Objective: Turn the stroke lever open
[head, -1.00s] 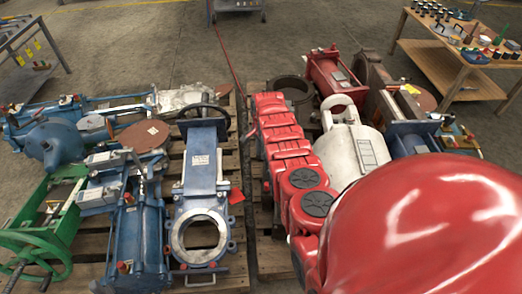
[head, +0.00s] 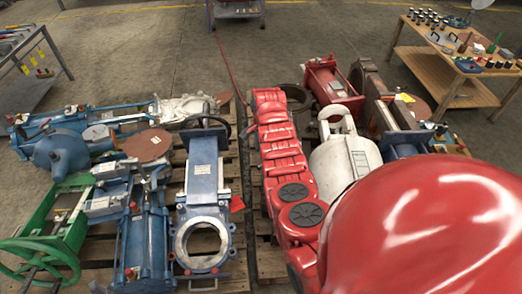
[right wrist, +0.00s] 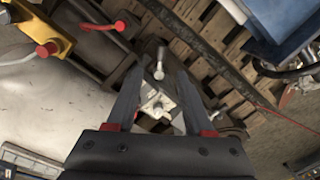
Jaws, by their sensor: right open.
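In the right wrist view my right gripper (right wrist: 157,74) is open, its two dark fingers apart and pointing away from the camera. A short pale metal lever with a rounded end (right wrist: 160,58) shows between and just beyond the fingertips. It looks like the stroke lever, though its open or shut position cannot be told. A pale bolted block (right wrist: 157,104) lies below it in the picture, between the fingers. I cannot tell whether either finger touches anything. Neither gripper shows in the head view.
A large red rounded body (head: 430,230) blocks the lower right. In the right wrist view, a red-handled lever (right wrist: 102,26) lies at upper left.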

